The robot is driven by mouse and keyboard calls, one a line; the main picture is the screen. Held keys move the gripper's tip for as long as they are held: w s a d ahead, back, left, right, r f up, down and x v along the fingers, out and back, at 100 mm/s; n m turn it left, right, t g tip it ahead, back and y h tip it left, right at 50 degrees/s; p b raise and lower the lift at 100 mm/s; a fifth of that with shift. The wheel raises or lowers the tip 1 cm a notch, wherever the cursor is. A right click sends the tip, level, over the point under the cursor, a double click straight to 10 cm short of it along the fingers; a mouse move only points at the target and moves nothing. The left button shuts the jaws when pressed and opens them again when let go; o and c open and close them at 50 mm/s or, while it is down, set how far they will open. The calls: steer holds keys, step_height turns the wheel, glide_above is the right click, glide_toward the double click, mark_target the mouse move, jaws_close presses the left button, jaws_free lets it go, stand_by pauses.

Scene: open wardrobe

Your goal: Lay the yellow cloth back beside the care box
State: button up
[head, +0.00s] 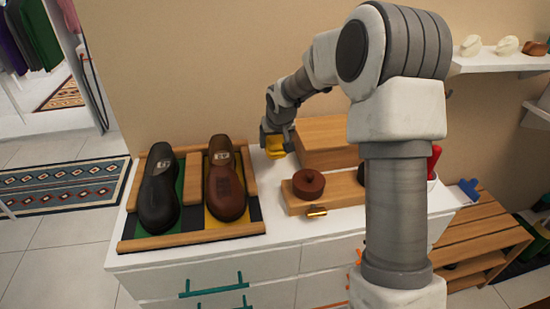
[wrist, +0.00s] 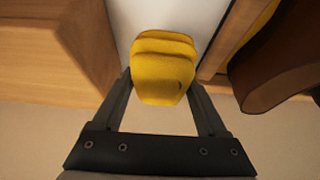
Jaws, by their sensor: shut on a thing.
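My gripper (head: 276,141) is shut on the folded yellow cloth (head: 275,150), over the back of the white dresser top. In the wrist view, my gripper (wrist: 163,100) has one finger at each side of the yellow cloth (wrist: 165,65). The wooden care box (head: 325,143) is right beside the cloth in the head view; it is at the left in the wrist view (wrist: 60,45). I cannot tell whether the cloth touches the dresser top.
A wooden tray (head: 190,238) left of the cloth holds a black shoe (head: 158,190) and a brown shoe (head: 225,180). My arm hides part of the right side.

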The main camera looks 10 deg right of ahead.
mark_target(275, 164)
steer(key=shift+f+b, duration=0.45)
steer(key=shift+f, duration=2.15)
steer(key=shift+f, duration=0.25)
steer(key=o, duration=1.2)
steer(key=shift+r, duration=0.15)
steer(key=shift+o, duration=0.2)
